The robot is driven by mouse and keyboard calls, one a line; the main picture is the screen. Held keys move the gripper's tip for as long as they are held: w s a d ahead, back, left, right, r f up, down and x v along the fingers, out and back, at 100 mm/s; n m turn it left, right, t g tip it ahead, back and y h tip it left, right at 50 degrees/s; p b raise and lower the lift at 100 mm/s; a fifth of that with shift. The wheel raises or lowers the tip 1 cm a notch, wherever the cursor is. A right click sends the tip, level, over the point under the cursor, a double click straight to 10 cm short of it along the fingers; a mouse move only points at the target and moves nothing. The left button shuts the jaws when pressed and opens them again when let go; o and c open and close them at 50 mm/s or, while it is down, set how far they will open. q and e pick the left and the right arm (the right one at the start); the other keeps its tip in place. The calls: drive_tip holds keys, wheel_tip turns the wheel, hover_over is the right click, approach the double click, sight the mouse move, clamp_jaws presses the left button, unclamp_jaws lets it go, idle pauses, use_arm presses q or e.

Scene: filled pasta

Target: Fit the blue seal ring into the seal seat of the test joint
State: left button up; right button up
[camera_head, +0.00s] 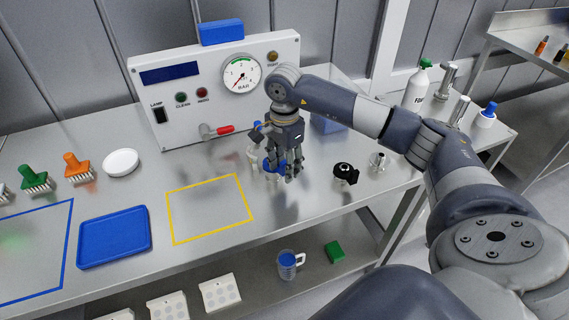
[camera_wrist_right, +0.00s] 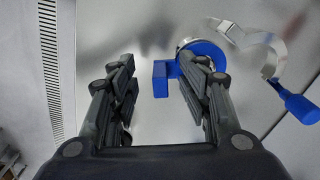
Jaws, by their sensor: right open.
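The blue seal ring shows in the right wrist view (camera_wrist_right: 202,49), with a square blue tab (camera_wrist_right: 160,79) at its side. It lies against a round metal rim, which I take for the seal seat of the test joint (camera_wrist_right: 222,28). I cannot tell whether the ring is fully seated. My right gripper (camera_wrist_right: 160,90) is open, with the blue tab in the gap between its fingers and the right finger covering part of the ring. In the head view my right gripper (camera_head: 284,172) points down over the bench, partly hiding the joint and the blue ring (camera_head: 270,165). My left gripper is out of view.
An open metal clamp with a blue handle (camera_wrist_right: 298,105) lies beside the joint. A gauge panel (camera_head: 205,88) with a red-handled valve (camera_head: 217,131) stands behind. A black fitting (camera_head: 345,174) stands to the right. The yellow-outlined area (camera_head: 208,208) and blue tray (camera_head: 114,237) are empty.

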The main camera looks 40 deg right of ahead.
drive_tip(key=shift+r, duration=0.1)
drive_tip(key=shift+r+p, duration=2.1)
drive_tip(key=shift+r, duration=1.35)
